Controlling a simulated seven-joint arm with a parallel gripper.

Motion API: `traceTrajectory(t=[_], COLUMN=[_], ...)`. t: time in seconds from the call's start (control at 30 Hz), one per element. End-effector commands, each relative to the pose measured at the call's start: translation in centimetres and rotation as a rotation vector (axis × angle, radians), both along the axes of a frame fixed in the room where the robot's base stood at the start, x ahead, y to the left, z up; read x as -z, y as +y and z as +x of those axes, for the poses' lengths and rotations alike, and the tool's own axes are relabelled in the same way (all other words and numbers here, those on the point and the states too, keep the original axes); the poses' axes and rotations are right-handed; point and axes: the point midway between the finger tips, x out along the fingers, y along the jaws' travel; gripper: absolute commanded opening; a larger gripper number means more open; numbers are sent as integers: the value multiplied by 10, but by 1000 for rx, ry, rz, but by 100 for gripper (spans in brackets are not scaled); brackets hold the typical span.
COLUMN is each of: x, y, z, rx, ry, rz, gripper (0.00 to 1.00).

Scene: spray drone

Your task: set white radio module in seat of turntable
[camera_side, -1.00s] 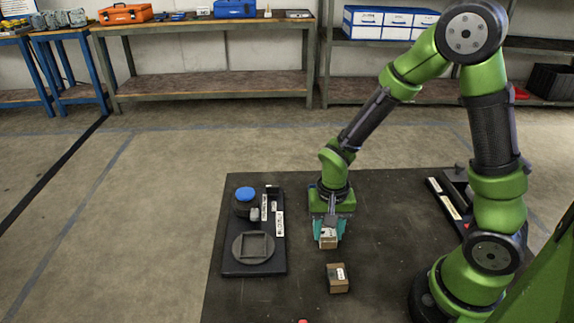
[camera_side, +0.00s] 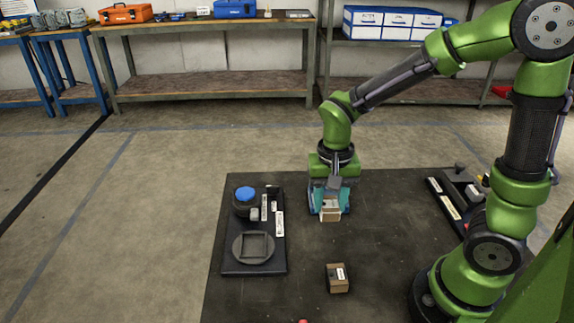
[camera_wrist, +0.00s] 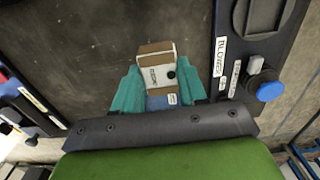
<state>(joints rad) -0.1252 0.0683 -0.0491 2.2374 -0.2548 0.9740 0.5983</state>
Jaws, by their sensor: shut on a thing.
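The white radio module (camera_side: 330,210), a small block with a white printed face, tan parts and a dark round spot, is held between the teal fingers of my gripper (camera_side: 329,203). In the wrist view the module (camera_wrist: 153,74) sits between the fingertips (camera_wrist: 158,85). My gripper is shut on it, above the dark table. The turntable (camera_side: 238,253) is a grey disc with a raised square frame as its seat, on a black base plate left of my gripper. The seat looks empty. The wrist view shows only part of the turntable (camera_wrist: 240,20), at upper right.
A blue-topped knob (camera_side: 245,194) and white labels stand on the base plate (camera_side: 232,268) behind the turntable. A small brown box (camera_side: 338,279) with a white label lies in front of my gripper. A dark rack (camera_side: 447,199) is at right. Table between is clear.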

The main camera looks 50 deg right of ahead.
Motion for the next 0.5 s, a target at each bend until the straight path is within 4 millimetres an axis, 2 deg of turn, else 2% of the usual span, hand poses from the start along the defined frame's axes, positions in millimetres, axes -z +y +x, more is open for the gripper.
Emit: traceTrajectory(t=[0.13,0.3,0.4,0.5], x=[0,13,18,20], y=[37,72,77,78], z=[-16,-43,-49,-42], rx=[-97,-104,-49,-6], ry=[9,12,8,2], rz=[1,-1,-1,-1], gripper=[11,11,11,11])
